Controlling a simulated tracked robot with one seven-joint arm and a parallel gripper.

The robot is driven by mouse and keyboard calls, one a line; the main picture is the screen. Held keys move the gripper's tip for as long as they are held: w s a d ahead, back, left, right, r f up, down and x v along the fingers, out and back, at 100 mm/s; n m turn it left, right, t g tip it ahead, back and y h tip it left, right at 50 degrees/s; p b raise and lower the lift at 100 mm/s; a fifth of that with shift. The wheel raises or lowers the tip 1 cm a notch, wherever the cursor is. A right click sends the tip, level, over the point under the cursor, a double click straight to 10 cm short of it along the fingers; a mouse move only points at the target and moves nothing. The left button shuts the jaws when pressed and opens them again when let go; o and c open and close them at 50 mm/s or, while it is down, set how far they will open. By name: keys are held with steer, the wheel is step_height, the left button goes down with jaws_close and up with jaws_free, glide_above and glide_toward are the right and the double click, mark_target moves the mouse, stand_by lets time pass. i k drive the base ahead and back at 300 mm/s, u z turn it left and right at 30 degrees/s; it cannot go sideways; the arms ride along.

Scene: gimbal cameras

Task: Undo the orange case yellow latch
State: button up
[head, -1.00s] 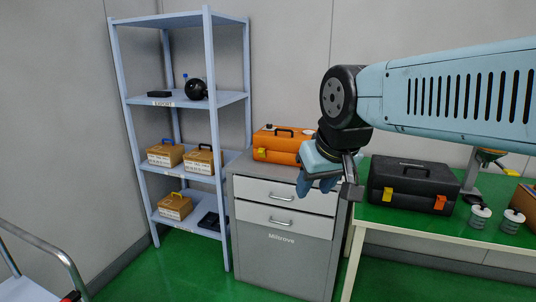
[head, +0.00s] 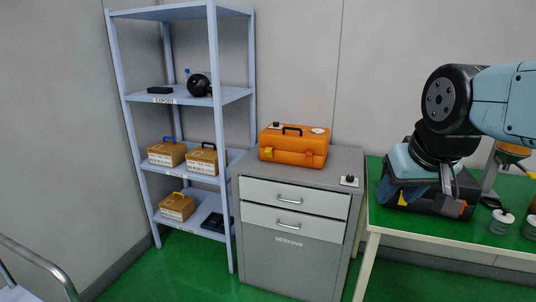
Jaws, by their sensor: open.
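The orange case (head: 294,146) stands closed on top of the grey drawer cabinet, with a black handle on its lid. Its yellow latch (head: 267,153) is on the left of the front face; an orange latch (head: 308,158) is on the right of that face. My gripper (head: 412,188) is open, well to the right of the orange case and apart from it. It hangs in front of the black case (head: 425,203) on the green table and hides much of it. I cannot tell whether it touches the black case.
The grey cabinet (head: 292,262) also bears a small black-knobbed item (head: 349,180) at its right front. A blue shelf rack (head: 217,130) with boxes stands at left. The green table (head: 400,223) holds spools at right. A metal rail (head: 45,262) is at lower left.

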mark_target(268, 151)
steer(key=z, duration=0.1)
steer(key=i, duration=1)
steer(key=u, duration=0.1)
